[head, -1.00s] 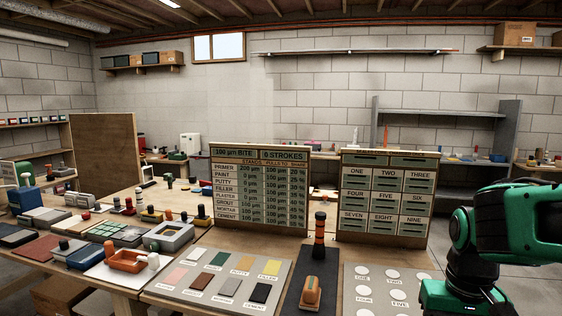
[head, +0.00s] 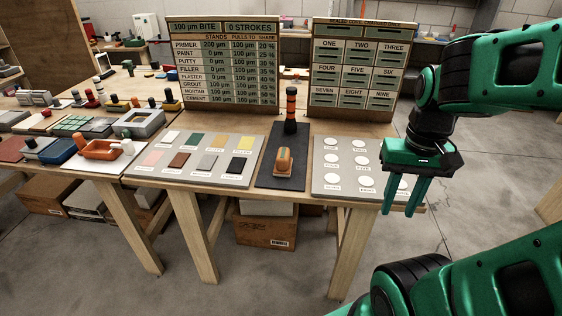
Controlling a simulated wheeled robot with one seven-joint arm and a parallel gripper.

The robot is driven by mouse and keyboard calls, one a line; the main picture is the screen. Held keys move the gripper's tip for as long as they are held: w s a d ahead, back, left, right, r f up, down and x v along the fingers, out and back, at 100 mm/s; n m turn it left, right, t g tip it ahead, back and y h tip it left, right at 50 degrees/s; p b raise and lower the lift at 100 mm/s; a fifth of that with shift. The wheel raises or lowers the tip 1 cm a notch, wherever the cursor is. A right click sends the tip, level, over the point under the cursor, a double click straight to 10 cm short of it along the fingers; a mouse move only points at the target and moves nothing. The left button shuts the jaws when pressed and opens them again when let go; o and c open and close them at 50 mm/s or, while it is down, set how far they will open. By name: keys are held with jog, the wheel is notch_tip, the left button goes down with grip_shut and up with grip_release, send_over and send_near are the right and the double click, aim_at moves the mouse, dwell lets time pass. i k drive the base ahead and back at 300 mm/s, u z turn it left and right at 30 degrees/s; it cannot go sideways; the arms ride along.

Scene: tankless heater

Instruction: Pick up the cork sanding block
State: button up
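A tan-orange block (head: 284,161), which looks like the cork sanding block, lies on a dark mat (head: 268,181) near the front of the workbench. A black post with orange bands (head: 291,108) stands just behind it on the same mat. My gripper (head: 402,209) points down at the right front corner of the bench, to the right of the block and apart from it. Its two green fingers are spread with nothing visible between them, so it is open and empty. The block's underside is hidden.
A grey board with coloured swatches (head: 197,180) lies left of the mat. A board with white discs (head: 323,187) lies right of it, partly behind my gripper. Two upright label panels (head: 222,98) (head: 348,100) stand behind. An orange tray (head: 100,150) sits farther left.

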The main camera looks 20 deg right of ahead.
aim_at(283, 166)
jog(key=u, duration=1.3)
jog(key=k, duration=0.9)
jog(key=z, duration=1.15)
jog(key=i, duration=1)
jog(key=u, duration=0.05)
